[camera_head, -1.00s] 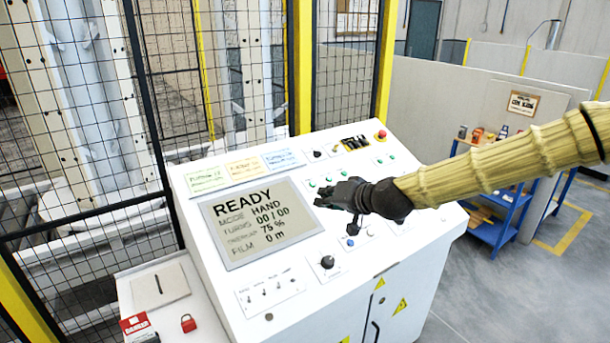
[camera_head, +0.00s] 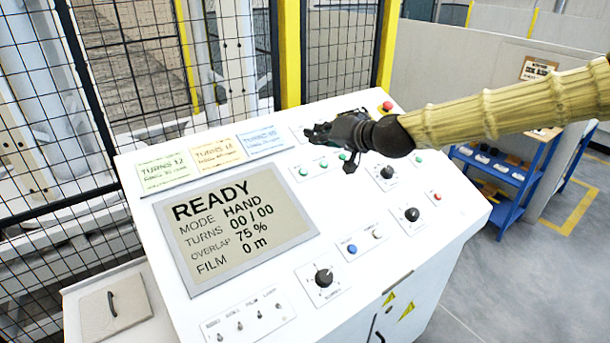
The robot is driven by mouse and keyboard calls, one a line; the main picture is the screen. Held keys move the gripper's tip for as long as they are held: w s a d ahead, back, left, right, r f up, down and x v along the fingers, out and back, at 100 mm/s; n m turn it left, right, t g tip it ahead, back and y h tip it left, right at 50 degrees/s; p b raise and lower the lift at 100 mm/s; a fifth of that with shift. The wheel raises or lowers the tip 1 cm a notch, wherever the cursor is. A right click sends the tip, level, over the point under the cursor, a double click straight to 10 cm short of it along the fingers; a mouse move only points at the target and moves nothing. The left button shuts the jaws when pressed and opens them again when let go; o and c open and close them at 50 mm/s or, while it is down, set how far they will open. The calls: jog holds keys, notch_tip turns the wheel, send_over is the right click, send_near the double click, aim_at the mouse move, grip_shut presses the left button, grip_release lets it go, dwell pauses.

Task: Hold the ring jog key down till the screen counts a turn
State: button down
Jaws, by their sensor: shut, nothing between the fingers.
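The white control console (camera_head: 250,290) fills the middle of the view. Its screen (camera_head: 240,225) reads READY, MODE HAND, TURNS 00/00, OVERLAP 75 %, FILM 0 m. My gripper (camera_head: 314,133) is shut and empty over the upper part of the panel, its fingers pointing left. A row of green keys (camera_head: 303,171) lies just below it in the picture; whether it touches the panel I cannot tell. The labels are too small to read, so I cannot tell which key is the ring jog key. My gripper and wrist hide part of the upper controls.
A blue key (camera_head: 351,248) and black knobs (camera_head: 324,277) sit lower on the panel. A red stop button (camera_head: 387,106) is at the top right corner. A mesh fence (camera_head: 120,90) stands behind. A blue shelf cart (camera_head: 505,185) is at the right, with open floor before it.

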aim_at(303, 172)
jog(key=w+f+b, duration=0.1)
jog(key=f+b, duration=0.1)
jog(key=f, duration=0.1)
jog(key=w+a+f+b, duration=0.1)
jog(key=f, duration=0.2)
jog(key=w+a+f+b, duration=0.1)
jog(key=f+b, duration=0.1)
jog(key=f, duration=0.1)
jog(key=shift+w+f+b, duration=0.15)
jog(key=shift+w+b, duration=0.15)
jog(key=shift+w, duration=0.05)
jog(key=shift+w+a+f, duration=0.15)
jog(key=shift+w+f, duration=0.05)
jog(key=shift+f, duration=0.1)
jog(key=shift+f+b, duration=0.1)
jog(key=shift+b, duration=0.3)
dwell(1.2)
jog(key=shift+w+a+f+b, duration=0.15)
jog(key=shift+w+f+b, duration=0.05)
jog(key=shift+f+b, duration=0.1)
